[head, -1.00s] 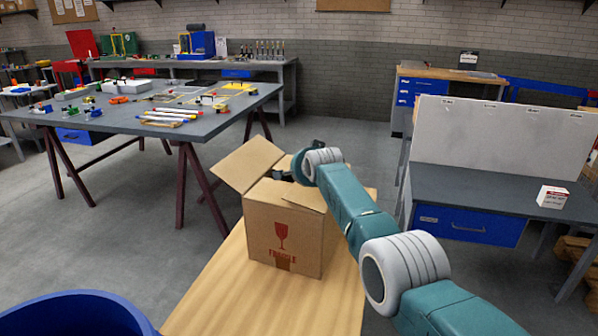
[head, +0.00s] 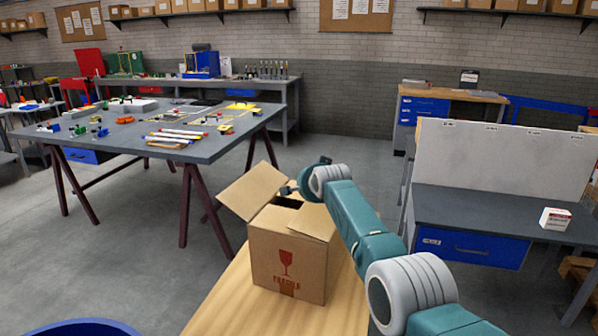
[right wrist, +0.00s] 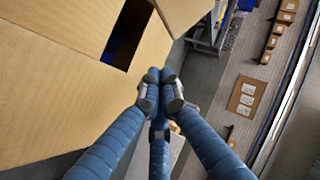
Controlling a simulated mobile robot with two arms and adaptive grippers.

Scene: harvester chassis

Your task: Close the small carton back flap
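The small carton (head: 288,262) stands upright on a wooden surface, its red fragile mark facing me. One flap (head: 254,190) sticks up and out on the left. Another flap (head: 310,220) lies nearly flat over the right of the top. A dark gap (head: 289,202) is open toward the back. I cannot clearly make out the back flap.
A cluttered grey table (head: 190,135) stands at the back left. A grey desk (head: 475,213) with a white panel and a small white box (head: 555,219) is on the right. A blue round container (head: 80,328) is at the bottom left. Floor behind the carton is clear.

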